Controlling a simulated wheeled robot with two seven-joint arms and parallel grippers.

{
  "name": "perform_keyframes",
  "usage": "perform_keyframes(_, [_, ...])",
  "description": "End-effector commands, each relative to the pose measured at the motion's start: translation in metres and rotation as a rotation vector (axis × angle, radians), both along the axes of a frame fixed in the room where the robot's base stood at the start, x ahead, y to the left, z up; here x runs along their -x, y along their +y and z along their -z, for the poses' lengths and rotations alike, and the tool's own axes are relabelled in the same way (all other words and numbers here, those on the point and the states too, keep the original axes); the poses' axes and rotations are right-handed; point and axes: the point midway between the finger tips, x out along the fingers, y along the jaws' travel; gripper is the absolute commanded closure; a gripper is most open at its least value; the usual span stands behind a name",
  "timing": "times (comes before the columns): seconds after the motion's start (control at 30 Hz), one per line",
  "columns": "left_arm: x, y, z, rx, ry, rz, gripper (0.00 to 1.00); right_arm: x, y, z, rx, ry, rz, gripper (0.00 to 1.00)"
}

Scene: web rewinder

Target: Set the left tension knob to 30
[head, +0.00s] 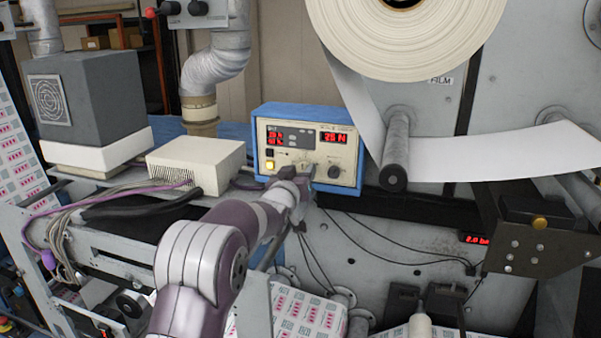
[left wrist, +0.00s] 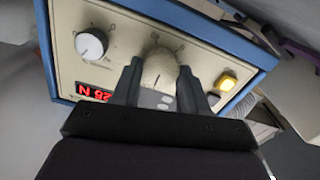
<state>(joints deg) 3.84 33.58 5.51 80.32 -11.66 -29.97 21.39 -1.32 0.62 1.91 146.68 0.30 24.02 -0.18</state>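The blue-framed control box (head: 355,187) stands in the middle of the head view. It has red displays and two knobs on its cream front. In the head view, the left tension knob is mostly hidden behind my left gripper (head: 303,178). In the left wrist view, where the panel appears turned over, this pale round knob (left wrist: 158,70) sits between the fingers of my left gripper (left wrist: 161,72). The fingertips appear to touch its sides. The other knob (head: 334,172) is free; it also shows in the wrist view (left wrist: 91,45). The small display digits are hard to read. My right gripper is not visible.
A lit yellow button (head: 270,166) sits at the panel's lower left. A cream vented box (head: 197,162) stands left of the control box. A large white roll (head: 405,30) and a metal roller (head: 395,150) are close on the right. Dark cables hang below.

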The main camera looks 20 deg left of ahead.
Motion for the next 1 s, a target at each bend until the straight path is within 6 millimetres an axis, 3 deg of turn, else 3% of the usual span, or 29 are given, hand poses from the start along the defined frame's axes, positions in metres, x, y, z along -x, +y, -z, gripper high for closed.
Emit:
perform_keyframes(0.37, [0.000,0.000,0.003,-0.043,-0.003,0.001,0.87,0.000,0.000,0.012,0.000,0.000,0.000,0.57])
perform_keyframes(1.0, [0.000,-0.001,0.005,-0.568,-0.020,-0.001,0.87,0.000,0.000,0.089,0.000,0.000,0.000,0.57])
